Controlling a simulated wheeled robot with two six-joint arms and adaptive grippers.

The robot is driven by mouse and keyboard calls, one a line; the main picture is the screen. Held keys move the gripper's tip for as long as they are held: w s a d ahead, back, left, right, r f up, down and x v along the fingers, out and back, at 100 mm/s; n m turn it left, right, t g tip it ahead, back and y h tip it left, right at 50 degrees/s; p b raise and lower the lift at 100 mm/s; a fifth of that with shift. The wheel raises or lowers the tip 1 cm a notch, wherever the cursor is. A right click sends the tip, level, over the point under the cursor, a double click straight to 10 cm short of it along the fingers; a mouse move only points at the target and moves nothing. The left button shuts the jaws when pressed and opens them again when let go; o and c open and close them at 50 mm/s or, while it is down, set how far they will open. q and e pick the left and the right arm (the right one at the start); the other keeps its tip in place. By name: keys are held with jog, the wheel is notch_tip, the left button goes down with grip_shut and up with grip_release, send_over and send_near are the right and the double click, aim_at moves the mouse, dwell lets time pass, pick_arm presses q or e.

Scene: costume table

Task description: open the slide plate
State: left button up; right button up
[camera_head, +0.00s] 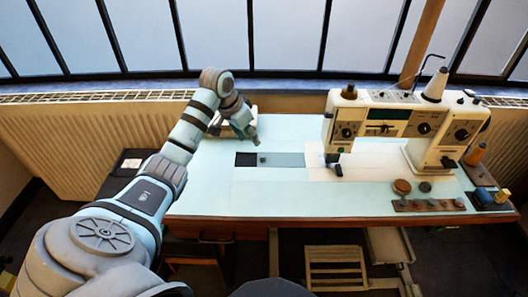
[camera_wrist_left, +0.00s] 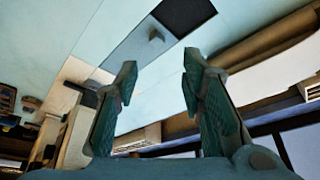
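The slide plate (camera_head: 283,160) is a grey-blue strip set in the pale table top, left of the sewing machine (camera_head: 395,130). A small knob (camera_head: 263,159) stands near its left end. A dark rectangular opening (camera_head: 246,159) shows just left of the plate. In the left wrist view the plate (camera_wrist_left: 135,55), its knob (camera_wrist_left: 156,35) and the dark opening (camera_wrist_left: 184,13) show beyond the fingertips. My left gripper (camera_head: 250,133) is above the table, behind the opening. Its fingers (camera_wrist_left: 160,72) are spread, empty and apart from the knob. My right gripper is not in view.
Orange thread (camera_head: 476,154), a blue-and-yellow item (camera_head: 490,197), a brown round item (camera_head: 402,187) and a strip with small discs (camera_head: 428,204) lie at the right. The table's front left (camera_head: 215,200) is clear. A radiator (camera_head: 80,140) stands behind.

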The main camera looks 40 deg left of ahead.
pick_arm(q)
jog(key=b, duration=0.1)
send_near(262, 156)
jog(key=shift+s+x, duration=0.2)
jog(key=shift+x, duration=0.95)
jog(key=b+x, duration=0.1)
jog(key=x, duration=0.2)
jog(key=b+x, duration=0.1)
jog(key=x, duration=0.2)
jog(key=shift+w, duration=0.35)
jog(key=shift+f, duration=0.2)
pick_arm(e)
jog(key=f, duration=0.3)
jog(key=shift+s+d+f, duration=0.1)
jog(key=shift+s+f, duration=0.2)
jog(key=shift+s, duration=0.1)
pick_arm(q)
jog(key=shift+r, duration=0.1)
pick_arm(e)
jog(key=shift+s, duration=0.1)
pick_arm(q)
jog(key=shift+s, duration=0.1)
grip_shut()
